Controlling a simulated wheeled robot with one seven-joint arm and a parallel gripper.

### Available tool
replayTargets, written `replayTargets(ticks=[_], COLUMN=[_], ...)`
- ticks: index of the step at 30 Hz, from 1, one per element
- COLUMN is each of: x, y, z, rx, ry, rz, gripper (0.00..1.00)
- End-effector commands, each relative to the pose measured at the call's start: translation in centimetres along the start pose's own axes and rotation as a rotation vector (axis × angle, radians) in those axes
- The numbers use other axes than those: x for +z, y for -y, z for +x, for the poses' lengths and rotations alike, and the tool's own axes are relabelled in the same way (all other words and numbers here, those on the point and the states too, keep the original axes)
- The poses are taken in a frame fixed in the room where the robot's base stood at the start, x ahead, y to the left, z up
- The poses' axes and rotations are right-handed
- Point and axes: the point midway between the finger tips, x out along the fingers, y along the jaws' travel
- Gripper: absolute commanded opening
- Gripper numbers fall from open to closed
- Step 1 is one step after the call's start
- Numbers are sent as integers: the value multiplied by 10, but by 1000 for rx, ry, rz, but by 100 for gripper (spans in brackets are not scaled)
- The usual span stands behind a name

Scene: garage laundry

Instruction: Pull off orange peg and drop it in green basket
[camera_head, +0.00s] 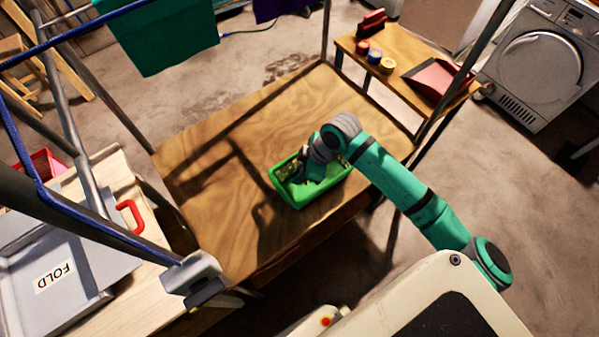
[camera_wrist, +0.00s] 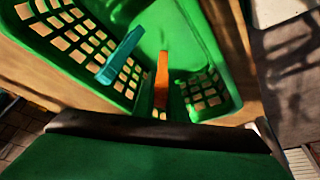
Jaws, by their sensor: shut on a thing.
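The green basket (camera_head: 300,203) stands on the wooden table, and my gripper (camera_head: 308,172) reaches down into it from above. In the wrist view the basket (camera_wrist: 205,45) has slatted walls with square holes and fills the upper middle. The orange peg (camera_wrist: 161,80) stands out beyond the dark edge of my gripper, inside the basket outline. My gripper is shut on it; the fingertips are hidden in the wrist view. A blue, bar-shaped thing (camera_wrist: 120,56), perhaps another peg, shows against the basket's left wall.
The wooden table (camera_head: 215,165) has bare room left of the basket. Metal poles and a blue line (camera_head: 100,225) cross the left side. A teal cloth (camera_head: 160,35) hangs at the back. A side table with a red dustpan (camera_head: 437,82) stands right, near a washing machine (camera_head: 540,60).

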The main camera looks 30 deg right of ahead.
Motion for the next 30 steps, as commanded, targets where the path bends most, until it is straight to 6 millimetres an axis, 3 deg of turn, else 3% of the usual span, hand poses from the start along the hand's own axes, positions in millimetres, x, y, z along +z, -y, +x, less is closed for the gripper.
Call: replayTargets(ticks=[2, 3, 6, 17, 30], x=[-1, -1, -1, -1, 0], y=[0, 0, 0, 0, 0], z=[0, 0, 0, -5, -79], rx=[0, 0, -1, 1, 2], ry=[0, 0, 0, 0, 0], rz=[-1, -1, -2, -1, 0], gripper=[0, 14, 33, 33, 33])
